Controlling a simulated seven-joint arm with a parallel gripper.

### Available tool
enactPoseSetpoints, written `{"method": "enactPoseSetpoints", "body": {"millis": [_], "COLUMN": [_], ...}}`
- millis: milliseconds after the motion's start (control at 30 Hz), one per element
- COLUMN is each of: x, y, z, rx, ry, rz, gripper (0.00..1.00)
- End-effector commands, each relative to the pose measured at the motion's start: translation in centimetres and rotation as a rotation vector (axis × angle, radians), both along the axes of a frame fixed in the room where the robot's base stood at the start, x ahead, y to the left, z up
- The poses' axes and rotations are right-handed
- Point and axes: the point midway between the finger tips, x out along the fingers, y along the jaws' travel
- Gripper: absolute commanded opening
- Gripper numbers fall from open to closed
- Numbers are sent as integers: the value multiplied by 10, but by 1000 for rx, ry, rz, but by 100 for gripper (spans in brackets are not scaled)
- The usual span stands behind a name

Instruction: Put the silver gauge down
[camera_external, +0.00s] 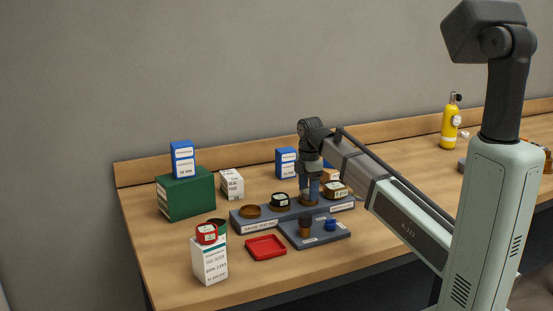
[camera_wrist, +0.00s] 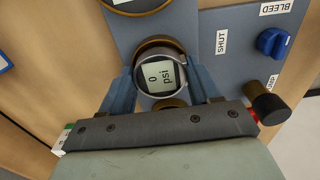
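The silver gauge (camera_wrist: 160,75) has a grey rim and a pale face reading "0 psi". In the wrist view it sits between the two blue-grey fingers of my gripper (camera_wrist: 160,80), which touch its sides. Brass rings (camera_wrist: 160,43) show just behind it on the blue-grey rail, partly hidden by it. Whether its underside touches a ring cannot be told. In the external view my gripper (camera_external: 310,188) points down over the right part of the rail (camera_external: 238,222), close above a brass seat (camera_external: 308,201). The gauge is not clear there.
On the rail are an empty-looking brass ring (camera_external: 250,211), a black gauge (camera_external: 280,201) and a brass-rimmed gauge (camera_external: 335,188). In front, a plate carries a dark knob (camera_external: 305,224) and a blue knob (camera_external: 330,224). A red tray (camera_external: 265,246) and several boxes stand left.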

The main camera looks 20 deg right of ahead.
Motion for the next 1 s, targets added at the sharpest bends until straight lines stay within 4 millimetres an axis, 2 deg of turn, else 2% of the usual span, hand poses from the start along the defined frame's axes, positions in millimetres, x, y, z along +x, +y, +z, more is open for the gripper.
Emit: {"method": "enactPoseSetpoints", "body": {"millis": [33, 200, 567, 767, 1000], "x": [0, 0, 0, 1, 2], "y": [0, 0, 0, 0, 0], "z": [0, 0, 6, 30, 71], "rx": [0, 0, 0, 0, 0], "ry": [0, 0, 0, -2, -2], "rz": [0, 0, 0, 0, 0], "gripper": [67, 83, 83, 83, 83]}}
